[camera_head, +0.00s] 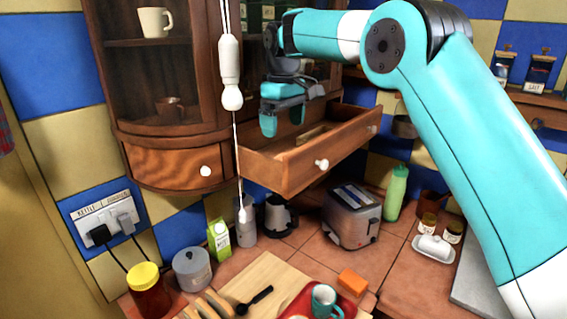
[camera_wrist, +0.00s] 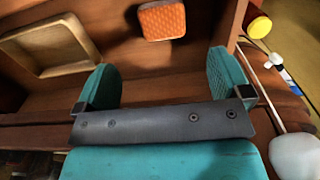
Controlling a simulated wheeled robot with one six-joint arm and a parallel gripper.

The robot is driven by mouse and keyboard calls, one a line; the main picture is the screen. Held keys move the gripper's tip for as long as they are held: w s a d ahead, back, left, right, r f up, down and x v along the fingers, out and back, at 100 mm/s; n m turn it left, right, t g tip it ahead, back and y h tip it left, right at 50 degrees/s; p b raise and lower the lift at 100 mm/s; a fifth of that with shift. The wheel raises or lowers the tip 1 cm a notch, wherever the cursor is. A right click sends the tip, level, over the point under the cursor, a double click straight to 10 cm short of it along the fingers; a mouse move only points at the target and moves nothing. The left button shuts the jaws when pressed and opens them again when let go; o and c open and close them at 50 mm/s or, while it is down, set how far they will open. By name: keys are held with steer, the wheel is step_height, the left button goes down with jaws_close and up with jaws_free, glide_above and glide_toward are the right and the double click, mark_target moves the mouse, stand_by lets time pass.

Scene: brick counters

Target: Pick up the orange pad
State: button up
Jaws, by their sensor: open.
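An orange pad (camera_wrist: 161,20) with a textured face lies inside the open wooden drawer (camera_head: 297,170), near the top middle of the wrist view. In the head view the drawer front and my arm hide it. My gripper (camera_head: 282,112) is above the drawer, with its teal fingers pointing down. In the wrist view my gripper (camera_wrist: 162,72) has its two fingers wide apart with nothing between them. The pad shows just beyond the fingertips, roughly midway between them, and is not touched.
A shallow wooden tray (camera_wrist: 83,38) lies in the drawer left of the pad. A hanging light pull (camera_head: 230,75) is left of my gripper. Another orange block (camera_head: 351,282) lies on the tiled counter. A toaster (camera_head: 352,217) stands below the drawer.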

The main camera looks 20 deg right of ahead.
step_height(320, 180, down, 4)
steer(key=shift+f+p, duration=0.1)
steer(key=shift+p, duration=0.45)
steer(key=shift+a+f+p, duration=0.2)
steer(key=shift+f+p, duration=1.5)
steer(key=shift+f, duration=0.95)
steer(key=c, duration=1)
